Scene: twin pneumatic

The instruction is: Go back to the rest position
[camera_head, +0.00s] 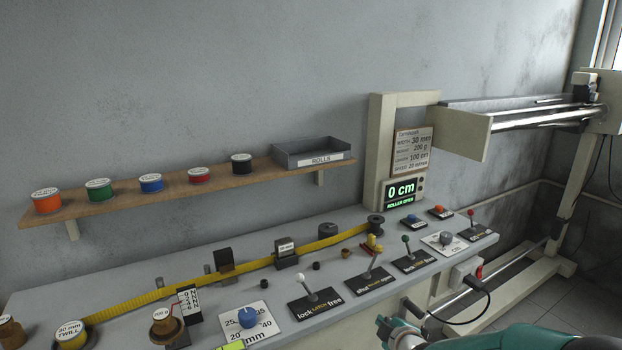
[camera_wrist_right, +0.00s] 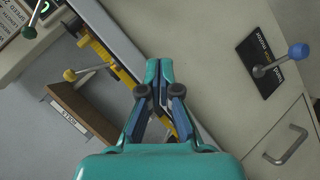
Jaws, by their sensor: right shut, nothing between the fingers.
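My right gripper (camera_head: 402,332) shows in teal and black at the bottom edge of the head view, in front of the bench. In the right wrist view my right gripper (camera_wrist_right: 159,78) has its fingers together with nothing between them. It is apart from the levers around it. Part of my teal right arm fills the lower right corner of the head view. My left gripper is not in view.
A grey bench (camera_head: 345,300) holds a yellow tape (camera_head: 190,284), several levers and a blue knob (camera_head: 247,317). A wooden shelf (camera_head: 120,205) carries coloured spools and a tray (camera_head: 312,152). The display (camera_head: 401,191) reads 0 cm, ROLLER OPEN. A drawer handle (camera_wrist_right: 287,146) is near the gripper.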

